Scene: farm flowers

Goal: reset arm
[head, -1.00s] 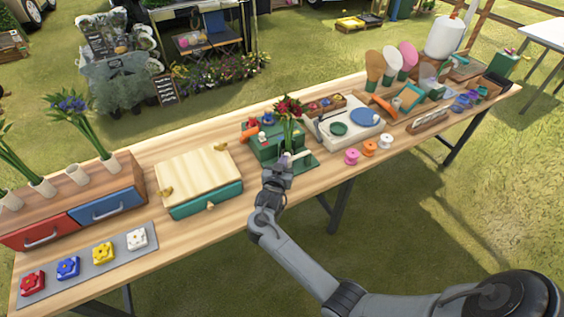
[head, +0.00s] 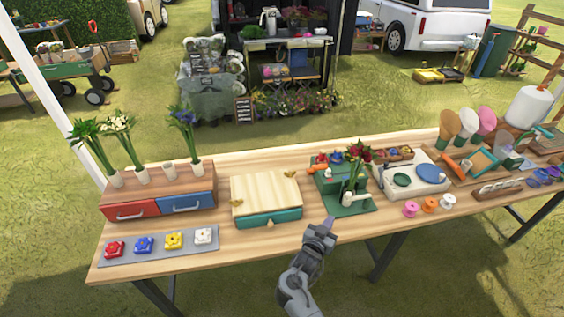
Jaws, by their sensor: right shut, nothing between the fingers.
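My right gripper (head: 326,226) is shut and empty. It is at the front edge of the wooden table (head: 290,230), in front of the green stand (head: 356,208) and apart from it. My right arm comes up from the bottom of the head view. A bunch of red flowers with green stems (head: 354,165) stands upright at the green stand, with a small pale piece near the stem bottoms. My left gripper is not in view.
A wooden-lidded teal box (head: 265,195) stands left of the gripper. Further left are a red and blue drawer unit (head: 158,206) with flower vases and a grey mat (head: 203,246) with colored blocks. Ribbon spools (head: 411,208) and a white scale-like device (head: 425,189) are to the right.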

